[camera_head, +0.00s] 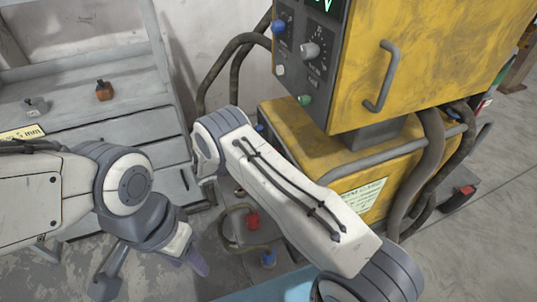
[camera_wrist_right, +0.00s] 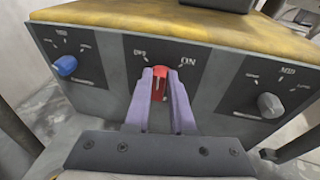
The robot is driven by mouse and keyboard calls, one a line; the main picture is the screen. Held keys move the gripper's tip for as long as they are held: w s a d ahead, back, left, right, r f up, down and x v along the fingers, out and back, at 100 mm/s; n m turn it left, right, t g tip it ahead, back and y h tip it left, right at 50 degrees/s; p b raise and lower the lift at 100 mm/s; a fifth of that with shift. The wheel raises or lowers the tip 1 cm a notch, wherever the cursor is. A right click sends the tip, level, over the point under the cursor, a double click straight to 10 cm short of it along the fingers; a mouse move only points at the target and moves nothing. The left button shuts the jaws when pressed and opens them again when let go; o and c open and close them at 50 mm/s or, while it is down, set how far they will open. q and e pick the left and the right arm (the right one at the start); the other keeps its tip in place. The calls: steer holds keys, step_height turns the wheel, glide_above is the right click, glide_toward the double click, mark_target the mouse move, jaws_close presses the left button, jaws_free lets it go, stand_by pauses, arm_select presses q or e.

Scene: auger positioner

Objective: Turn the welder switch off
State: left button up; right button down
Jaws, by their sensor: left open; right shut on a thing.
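The welder is a worn yellow cabinet (camera_head: 290,122) with a grey front. Its front panel fills the right wrist view (camera_wrist_right: 105,103). A red switch knob (camera_wrist_right: 159,84) sits at the panel's middle, with a blurred label at its left and "ON" at its right. The knob looks about upright between the two labels; its exact setting is unclear. My right gripper (camera_wrist_right: 158,90) is shut on it, with a purple finger on each side. In the head view my right forearm hides that gripper and the switch. My left gripper (camera_head: 152,278) is open and empty, low at the left.
A blue knob (camera_wrist_right: 65,65) and a grey knob (camera_wrist_right: 270,104) flank the switch. A yellow upper unit (camera_head: 430,60) with dials stands over the welder. Thick cables hang at both sides.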

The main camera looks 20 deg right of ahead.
steer(key=shift+w+f+n+g+y+b, duration=0.1)
steer(key=shift+w+n+g+b, duration=0.3)
steer(key=shift+n, duration=0.8)
steer(key=shift+w+f+n+g+y+b, duration=0.15)
steer(key=shift+n+g+b, duration=0.4)
steer(key=shift+n, duration=0.65)
steer(key=shift+w+r+n+g+y+b, duration=0.1)
steer(key=shift+w+n+g+b, duration=0.35)
steer(key=shift+n, duration=0.75)
steer(key=shift+s, duration=0.15)
steer(key=c, duration=0.8)
jaws_free()
steer(key=shift+o, duration=0.2)
steer(key=shift+a, duration=0.15)
steer(key=v, duration=1)
steer(key=shift+a, duration=0.15)
